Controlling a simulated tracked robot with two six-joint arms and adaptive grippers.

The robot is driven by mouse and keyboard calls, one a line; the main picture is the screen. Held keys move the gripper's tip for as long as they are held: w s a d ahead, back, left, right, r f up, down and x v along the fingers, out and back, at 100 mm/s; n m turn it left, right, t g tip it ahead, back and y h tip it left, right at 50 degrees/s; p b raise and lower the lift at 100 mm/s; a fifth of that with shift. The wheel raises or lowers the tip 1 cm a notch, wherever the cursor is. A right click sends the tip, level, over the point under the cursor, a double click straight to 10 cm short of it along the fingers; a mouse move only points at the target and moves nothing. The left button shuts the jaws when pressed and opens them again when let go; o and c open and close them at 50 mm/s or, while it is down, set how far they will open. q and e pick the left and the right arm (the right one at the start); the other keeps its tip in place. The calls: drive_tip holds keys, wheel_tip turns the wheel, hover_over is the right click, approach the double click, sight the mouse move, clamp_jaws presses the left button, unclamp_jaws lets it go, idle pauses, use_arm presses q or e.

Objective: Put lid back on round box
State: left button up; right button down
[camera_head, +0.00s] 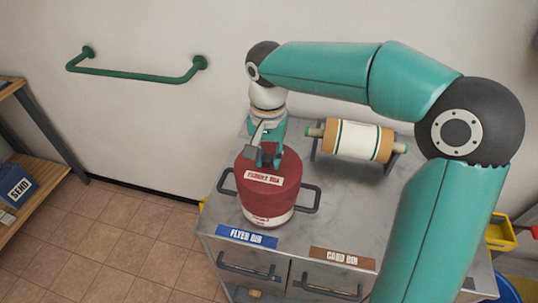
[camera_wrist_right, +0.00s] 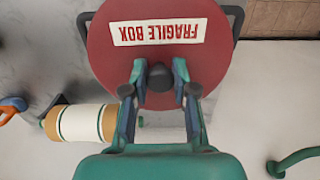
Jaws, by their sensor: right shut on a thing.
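The round box (camera_head: 266,214) stands on the grey cabinet top, with a pale band at its lower edge and dark side handles. Its red lid (camera_head: 285,184), labelled FRAGILE BOX, is on top of it; the lid fills the upper middle of the right wrist view (camera_wrist_right: 205,60). My right gripper (camera_head: 268,160) points down at the lid's centre and is shut on a dark knob (camera_wrist_right: 159,77) there. Whether the lid sits fully down on the rim cannot be told. My left gripper is not in view.
A cream and tan roll (camera_head: 355,141) lies on a dark stand at the back of the cabinet (camera_head: 222,222). Drawers below carry FLYER BIN and CARD BIN labels. A green wall rail (camera_head: 130,76) is at left, a wooden shelf (camera_head: 45,195) at far left, a yellow tray (camera_head: 502,235) at right.

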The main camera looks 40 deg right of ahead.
drive_tip(key=shift+f, duration=0.1)
idle(0.8)
drive_tip(key=shift+c, duration=1.8)
unclamp_jaws()
drive_tip(key=shift+r+p, duration=3.1)
drive_tip(key=shift+r, duration=0.45)
clamp_jaws()
